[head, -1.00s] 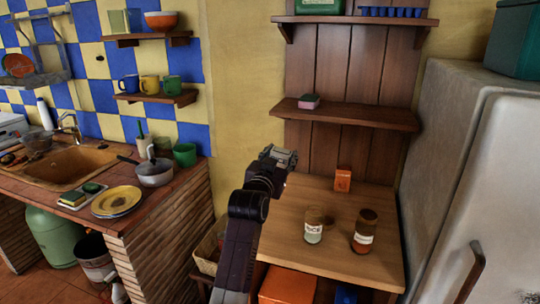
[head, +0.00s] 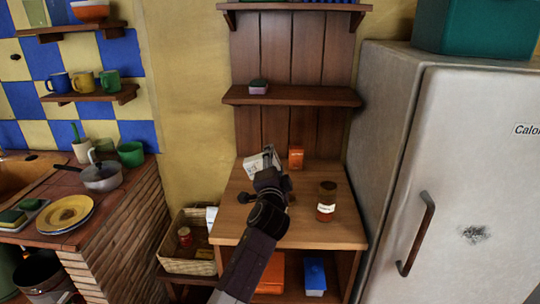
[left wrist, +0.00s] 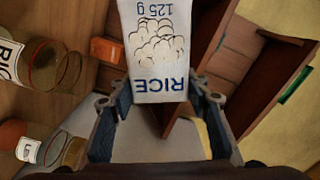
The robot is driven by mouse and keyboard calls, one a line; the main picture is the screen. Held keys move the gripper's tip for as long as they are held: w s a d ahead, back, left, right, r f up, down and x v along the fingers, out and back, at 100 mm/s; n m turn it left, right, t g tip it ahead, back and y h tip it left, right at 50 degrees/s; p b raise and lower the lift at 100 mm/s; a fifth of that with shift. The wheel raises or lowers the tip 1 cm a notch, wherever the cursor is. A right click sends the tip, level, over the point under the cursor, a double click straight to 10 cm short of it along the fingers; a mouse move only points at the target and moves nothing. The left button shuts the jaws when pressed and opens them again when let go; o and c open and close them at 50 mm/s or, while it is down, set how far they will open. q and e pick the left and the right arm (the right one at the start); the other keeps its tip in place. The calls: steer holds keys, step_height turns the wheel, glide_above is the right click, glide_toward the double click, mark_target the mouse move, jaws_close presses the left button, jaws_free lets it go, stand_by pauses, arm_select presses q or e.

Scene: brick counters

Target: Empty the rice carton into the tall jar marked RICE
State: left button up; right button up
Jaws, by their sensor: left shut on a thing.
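My left gripper (head: 268,158) is shut on the white rice carton (head: 253,166) and holds it above the back left of the wooden table. In the left wrist view the carton (left wrist: 158,45) sits between the fingers, its blue RICE lettering upside down in the picture; its opening cannot be made out. The tall glass jar (left wrist: 42,65), with part of a RICE label, stands at the left of the left wrist view, apart from the carton. In the head view my arm hides this jar. My right gripper is not in view.
A brown-filled jar (head: 327,201) stands on the table (head: 315,234) right of my arm. A small orange box (head: 296,157) stands at the back. A shelf (head: 300,96) hangs above, and a fridge (head: 385,150) borders the right. A wicker basket (head: 187,264) sits low at left.

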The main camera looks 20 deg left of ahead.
arm_select(q)
steer(key=shift+d+r+m+p, duration=0.15)
steer(key=shift+m+p, duration=0.25)
steer(key=shift+m, duration=0.8)
steer(key=shift+d+r+m+p, duration=0.1)
steer(key=shift+m+p, duration=0.7)
steer(key=shift+m, duration=0.4)
steer(key=shift+w+d+m+p, duration=0.1)
steer(key=shift+d+m+p, duration=0.15)
steer(key=shift+m+p, duration=0.55)
steer(key=shift+d+m+p, duration=0.2)
steer(key=shift+m+p, duration=0.3)
steer(key=shift+m, duration=0.8)
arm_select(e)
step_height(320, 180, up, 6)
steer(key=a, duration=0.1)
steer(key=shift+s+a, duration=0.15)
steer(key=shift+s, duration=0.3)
arm_select(q)
steer(key=shift+w+d+f, duration=0.1)
steer(key=shift+f, duration=0.1)
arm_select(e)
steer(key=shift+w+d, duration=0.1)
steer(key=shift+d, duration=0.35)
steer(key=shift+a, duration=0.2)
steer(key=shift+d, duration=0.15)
